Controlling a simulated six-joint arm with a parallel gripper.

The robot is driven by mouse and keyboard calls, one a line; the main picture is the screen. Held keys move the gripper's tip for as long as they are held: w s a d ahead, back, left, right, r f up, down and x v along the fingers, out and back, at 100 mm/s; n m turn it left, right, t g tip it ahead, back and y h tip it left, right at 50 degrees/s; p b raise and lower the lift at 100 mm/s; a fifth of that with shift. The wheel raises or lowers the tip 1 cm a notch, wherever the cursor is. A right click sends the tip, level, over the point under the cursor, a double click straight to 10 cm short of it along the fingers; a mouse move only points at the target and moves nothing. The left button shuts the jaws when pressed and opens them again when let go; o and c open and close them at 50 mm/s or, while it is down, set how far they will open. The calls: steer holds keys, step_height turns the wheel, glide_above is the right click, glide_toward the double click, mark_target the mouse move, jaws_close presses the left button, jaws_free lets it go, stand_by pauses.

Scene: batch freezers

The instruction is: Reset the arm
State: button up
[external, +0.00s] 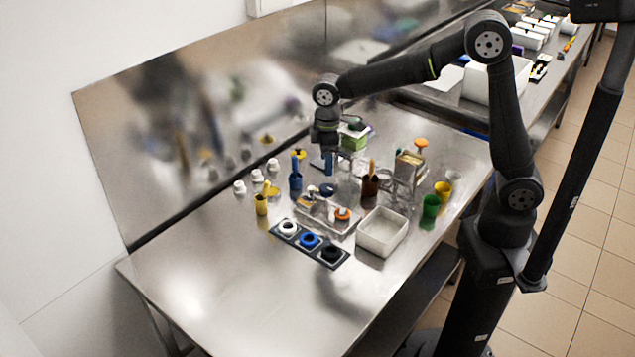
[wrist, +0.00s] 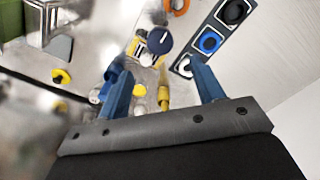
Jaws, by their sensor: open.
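My gripper (wrist: 159,88) is open, with two blue fingers apart and nothing held between them in the wrist view. In the external view my gripper (external: 327,168) points down above the steel table (external: 215,278), over the cluster of bottles and cups at its middle. My arm bends up and back to its base at the right. In the wrist view a round dark-blue cap (wrist: 159,41) on a yellow-labelled jar shows just beyond the fingertips. I cannot tell whether the fingers touch anything.
A strip with white, blue and black rings (external: 309,242) lies near a white bin (external: 382,232). Green (external: 430,207) and yellow (external: 442,190) cups stand at right. A brown bottle (external: 370,186) and blue cup (external: 295,183) stand close to my gripper. The table's front left is clear.

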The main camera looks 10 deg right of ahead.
step_height(320, 180, up, 9)
glide_above(327, 187)
step_height(327, 187, down, 18)
steer(key=shift+s+r, duration=0.1)
steer(key=shift+s, duration=0.05)
steer(key=shift+a+f, duration=0.1)
steer(key=shift+f, duration=0.1)
steer(key=m, duration=0.9)
steer(key=shift+r, duration=0.1)
steer(key=m, duration=0.8)
stand_by(0.4)
